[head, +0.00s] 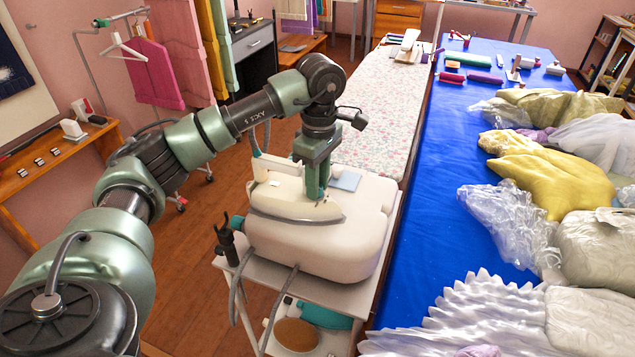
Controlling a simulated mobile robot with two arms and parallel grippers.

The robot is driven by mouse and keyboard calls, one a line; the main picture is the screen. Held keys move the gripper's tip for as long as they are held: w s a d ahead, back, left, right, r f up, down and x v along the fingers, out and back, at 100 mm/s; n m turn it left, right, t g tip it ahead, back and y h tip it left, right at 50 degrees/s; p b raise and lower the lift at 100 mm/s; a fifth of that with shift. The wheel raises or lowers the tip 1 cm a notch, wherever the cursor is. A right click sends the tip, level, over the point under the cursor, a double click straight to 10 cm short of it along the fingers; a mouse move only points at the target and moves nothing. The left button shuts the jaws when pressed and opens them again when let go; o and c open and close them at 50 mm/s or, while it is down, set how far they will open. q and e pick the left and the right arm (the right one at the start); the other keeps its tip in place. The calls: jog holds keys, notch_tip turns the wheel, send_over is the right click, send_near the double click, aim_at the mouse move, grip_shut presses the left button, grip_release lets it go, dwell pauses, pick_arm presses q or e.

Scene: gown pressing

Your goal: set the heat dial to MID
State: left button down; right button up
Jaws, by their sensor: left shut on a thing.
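A cream and white iron (285,199) rests on top of the cream steam station (335,255), its handle toward the left. My left gripper (315,194) points straight down at the iron's upper body, near its right end. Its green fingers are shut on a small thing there. That thing, seemingly the heat dial, is hidden by the fingers, so its setting and any marks cannot be read. My right gripper is not in view.
The station stands on a white cart (345,299) with a cable at its front. The floral ironing board (358,150) lies behind. A blue table (420,255) on the right holds wrapped garments. A clothes rail (88,75) stands at the left.

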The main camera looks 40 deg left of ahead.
pick_arm(q)
jog(key=c, duration=1.1)
grip_release()
jog(key=shift+c, duration=0.2)
notch_tip(320, 180, up, 7)
jog(key=shift+w+f+b, duration=0.1)
jog(key=shift+w+b, duration=0.05)
jog(key=shift+b, duration=0.35)
jog(key=shift+r, duration=0.55)
jog(key=shift+f, duration=0.1)
